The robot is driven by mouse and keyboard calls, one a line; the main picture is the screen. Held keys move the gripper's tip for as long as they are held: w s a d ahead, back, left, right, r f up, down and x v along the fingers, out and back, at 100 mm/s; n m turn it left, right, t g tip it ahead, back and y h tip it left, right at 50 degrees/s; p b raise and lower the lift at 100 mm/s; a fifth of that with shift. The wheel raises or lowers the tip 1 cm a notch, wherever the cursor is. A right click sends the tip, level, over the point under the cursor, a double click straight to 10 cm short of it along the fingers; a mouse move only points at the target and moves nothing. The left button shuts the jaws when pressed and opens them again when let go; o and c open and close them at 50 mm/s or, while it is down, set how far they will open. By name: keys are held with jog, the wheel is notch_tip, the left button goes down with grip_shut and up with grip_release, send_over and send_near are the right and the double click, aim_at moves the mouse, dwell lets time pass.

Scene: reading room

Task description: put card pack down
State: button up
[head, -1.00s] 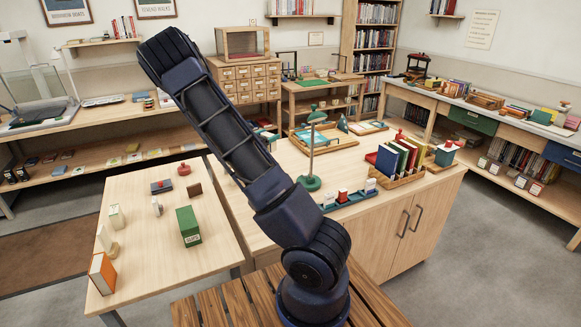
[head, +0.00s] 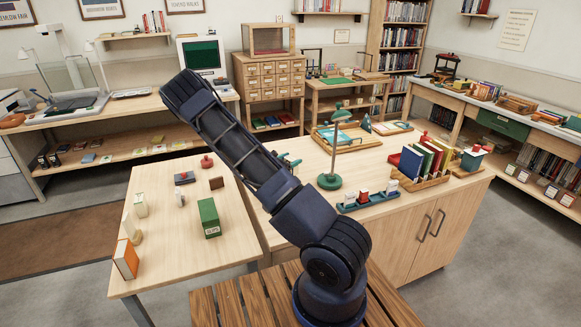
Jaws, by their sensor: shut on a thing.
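My arm rises from the bottom of the head view and bends at the upper left. Its far end is hidden behind its own links, so my gripper and anything in it do not show. I cannot make out a card pack for certain. A teal rack (head: 367,201) on the wooden counter (head: 440,193) holds small white and red upright pieces, which might be cards. A small teal thing (head: 289,160) shows just beside my arm at the counter's back left; I cannot tell what it is.
The left table (head: 165,262) carries a green box (head: 209,217), an orange book (head: 126,259), a red-topped piece (head: 207,162) and several small blocks, with bare wood at its front. A green lamp (head: 331,180) and a book rack (head: 422,181) stand on the counter.

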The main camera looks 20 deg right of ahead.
jog(key=shift+f, duration=1.65)
jog(key=shift+f, duration=0.1)
jog(key=o, duration=1)
